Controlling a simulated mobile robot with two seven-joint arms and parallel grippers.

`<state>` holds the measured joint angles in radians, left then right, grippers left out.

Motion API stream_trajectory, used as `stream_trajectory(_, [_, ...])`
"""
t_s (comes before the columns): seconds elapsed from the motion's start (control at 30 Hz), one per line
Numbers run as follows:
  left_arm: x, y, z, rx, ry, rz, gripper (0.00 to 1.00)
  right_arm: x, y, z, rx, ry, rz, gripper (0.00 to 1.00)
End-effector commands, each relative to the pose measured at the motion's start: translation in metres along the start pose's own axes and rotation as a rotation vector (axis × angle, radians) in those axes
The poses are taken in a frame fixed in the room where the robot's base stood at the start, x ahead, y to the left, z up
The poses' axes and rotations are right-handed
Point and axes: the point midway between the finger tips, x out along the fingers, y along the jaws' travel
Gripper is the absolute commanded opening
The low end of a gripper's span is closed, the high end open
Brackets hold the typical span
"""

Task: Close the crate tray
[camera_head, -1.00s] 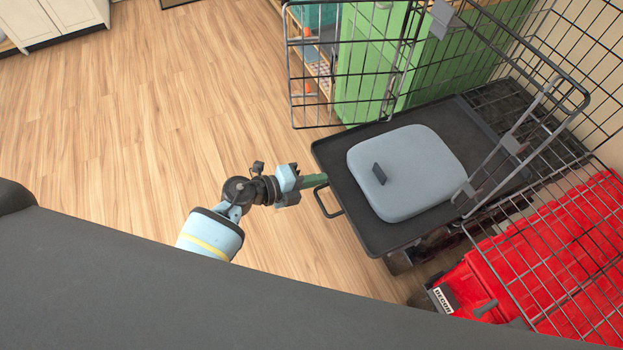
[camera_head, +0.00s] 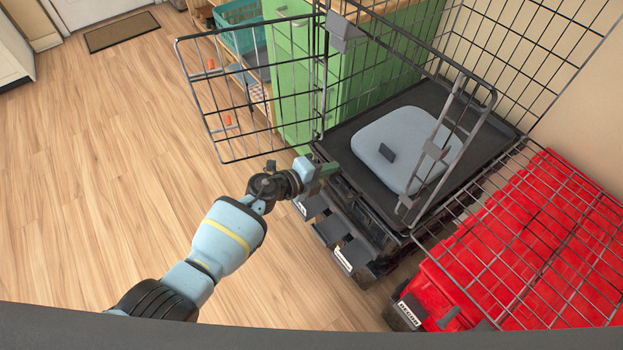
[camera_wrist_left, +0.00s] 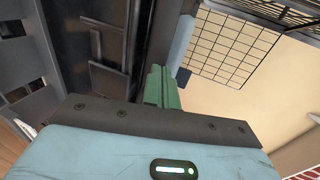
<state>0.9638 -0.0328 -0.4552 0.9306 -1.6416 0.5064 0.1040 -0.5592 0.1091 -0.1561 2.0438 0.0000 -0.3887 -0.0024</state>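The black crate tray (camera_head: 484,140) lies in the wire crate (camera_head: 520,60), mostly pushed back, with a grey-blue cushion (camera_head: 400,150) on it. My left gripper (camera_head: 328,169) is at the tray's front edge, its green fingers against or very near it. In the left wrist view the green fingers (camera_wrist_left: 162,88) are together, with nothing visible between them. Dark surfaces and a rectangular handle-like loop (camera_wrist_left: 108,82) lie to their left. Contact with the tray cannot be told. My right gripper is not in view.
The wire door (camera_head: 235,90) stands open at the left. A framed wire panel (camera_head: 450,140) stands over the tray's right side. Dark stacked totes (camera_head: 345,235) are below the tray and red totes (camera_head: 520,250) at the right. A green cabinet (camera_head: 295,80) stands behind.

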Motion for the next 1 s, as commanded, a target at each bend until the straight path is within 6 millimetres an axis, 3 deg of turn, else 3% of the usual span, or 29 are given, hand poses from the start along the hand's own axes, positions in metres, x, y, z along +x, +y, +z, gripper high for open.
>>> stream_trajectory(0.13, [0.014, -0.003, -0.001, 0.000, 0.001, 0.002, 0.00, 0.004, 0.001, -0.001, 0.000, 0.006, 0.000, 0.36])
stream_trajectory(0.43, [0.020, -0.006, -0.001, 0.000, 0.000, 0.000, 0.00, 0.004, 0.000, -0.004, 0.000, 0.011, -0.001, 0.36])
stream_trajectory(0.77, [0.020, -0.008, -0.001, 0.001, 0.000, -0.002, 0.00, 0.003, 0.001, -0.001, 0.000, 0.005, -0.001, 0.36])
stream_trajectory(1.0, [0.003, -0.004, 0.010, 0.003, -0.002, 0.000, 0.00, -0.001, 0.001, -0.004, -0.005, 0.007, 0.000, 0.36])
